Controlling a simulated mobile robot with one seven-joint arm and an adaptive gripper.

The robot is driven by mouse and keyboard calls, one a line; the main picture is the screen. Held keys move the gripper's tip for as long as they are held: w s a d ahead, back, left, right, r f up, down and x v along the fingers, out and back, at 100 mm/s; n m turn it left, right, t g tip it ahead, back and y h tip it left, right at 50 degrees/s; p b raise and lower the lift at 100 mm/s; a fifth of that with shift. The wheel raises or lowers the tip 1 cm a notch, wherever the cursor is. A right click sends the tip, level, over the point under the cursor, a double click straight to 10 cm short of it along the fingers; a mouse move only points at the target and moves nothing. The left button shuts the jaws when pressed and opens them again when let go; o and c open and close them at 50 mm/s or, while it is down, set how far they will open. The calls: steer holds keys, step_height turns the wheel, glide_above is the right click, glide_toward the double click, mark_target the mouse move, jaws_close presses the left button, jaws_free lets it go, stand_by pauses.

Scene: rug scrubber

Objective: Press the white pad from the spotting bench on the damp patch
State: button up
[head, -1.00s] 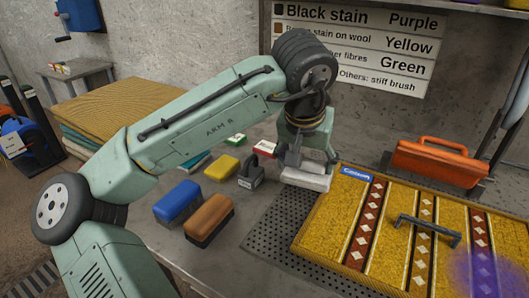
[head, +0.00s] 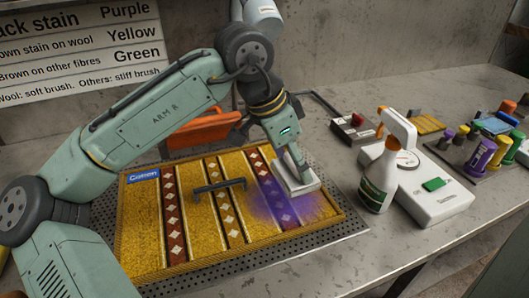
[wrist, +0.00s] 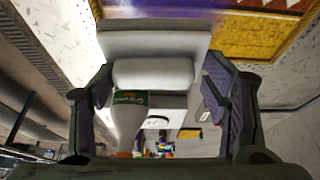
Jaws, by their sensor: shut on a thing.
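My gripper (head: 292,172) is shut on the white pad (head: 298,187). In the wrist view the pad (wrist: 154,72) sits between the two fingers. In the head view the pad is at the right part of the yellow rug (head: 145,220), over the upper right edge of the purple damp patch (head: 285,210). I cannot tell whether the pad touches the rug. The rug has dark red striped bands with white diamonds and a blue "Cotton" label (head: 144,174).
A dark handle (head: 219,186) lies across the rug's middle. A white spray bottle (head: 378,175) and a white device (head: 436,195) stand right of the rug. An orange tool (head: 203,132) lies behind it. Coloured bottles (head: 482,150) stand at far right. A stain chart (head: 75,50) hangs on the wall.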

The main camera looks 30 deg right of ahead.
mark_target(290, 172)
steer(key=shift+s+d, duration=0.2)
steer(key=shift+f+b, duration=0.25)
steer(key=shift+b, duration=0.05)
step_height(290, 172, down, 5)
steer(key=b, duration=0.5)
steer(key=shift+f, duration=0.2)
steer(key=shift+f+b, duration=0.35)
steer(key=shift+f, duration=0.25)
steer(key=shift+s+a+f, duration=0.1)
steer(key=shift+f, duration=0.05)
stand_by(2.4)
steer(key=shift+p, duration=0.3)
step_height(290, 172, up, 7)
steer(key=p, duration=0.7)
steer(key=shift+r, duration=0.2)
